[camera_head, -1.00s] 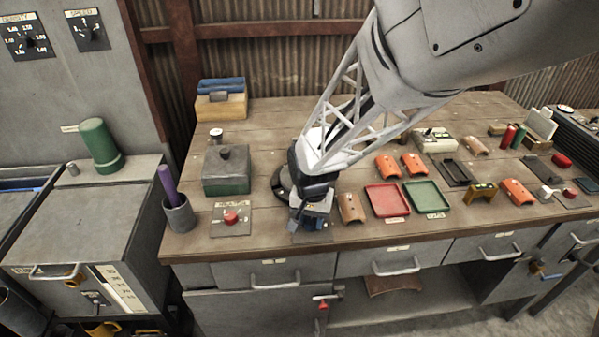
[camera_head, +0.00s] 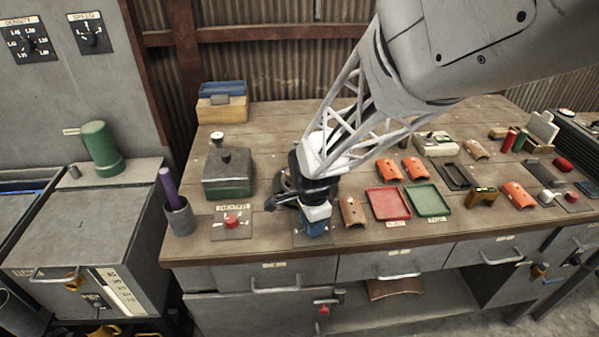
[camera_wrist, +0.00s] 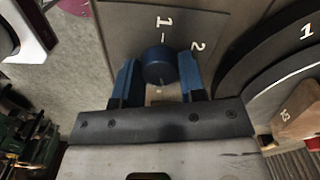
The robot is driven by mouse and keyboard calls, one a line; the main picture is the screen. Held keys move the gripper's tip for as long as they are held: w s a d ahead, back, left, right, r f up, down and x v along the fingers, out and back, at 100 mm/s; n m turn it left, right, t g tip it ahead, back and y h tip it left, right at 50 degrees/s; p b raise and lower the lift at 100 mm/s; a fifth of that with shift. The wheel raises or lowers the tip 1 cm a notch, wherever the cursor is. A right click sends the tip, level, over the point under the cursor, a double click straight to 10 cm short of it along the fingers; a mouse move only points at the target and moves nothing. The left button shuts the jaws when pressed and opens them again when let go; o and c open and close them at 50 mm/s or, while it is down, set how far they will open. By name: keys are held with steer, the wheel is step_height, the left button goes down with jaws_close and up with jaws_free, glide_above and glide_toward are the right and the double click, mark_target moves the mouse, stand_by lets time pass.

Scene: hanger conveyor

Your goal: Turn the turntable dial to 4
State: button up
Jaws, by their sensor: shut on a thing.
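The dial (camera_wrist: 159,66) is a round dark blue knob on a grey plate (camera_wrist: 118,35), seen in the wrist view. The numbers 1 and 2 show on the plate beside the knob; any other numbers are hidden by my gripper. My gripper (camera_wrist: 158,78) points down with one blue finger on each side of the knob and is shut on it. In the head view, my gripper (camera_head: 315,228) is over the small plate (camera_head: 310,241) near the bench's front edge, and it hides the knob there. Part of the round turntable (camera_wrist: 262,62), dark and with a white 1, lies to the right in the wrist view.
A plate with a red button (camera_head: 232,220) is left of my gripper, and a green-grey box (camera_head: 228,175) stands behind it. A copper curved piece (camera_head: 352,211), a red tray (camera_head: 388,203) and a green tray (camera_head: 428,200) are close on the right.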

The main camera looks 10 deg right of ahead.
steer(key=shift+m, duration=1.6)
steer(key=o, duration=0.9)
steer(key=shift+r, duration=3.9)
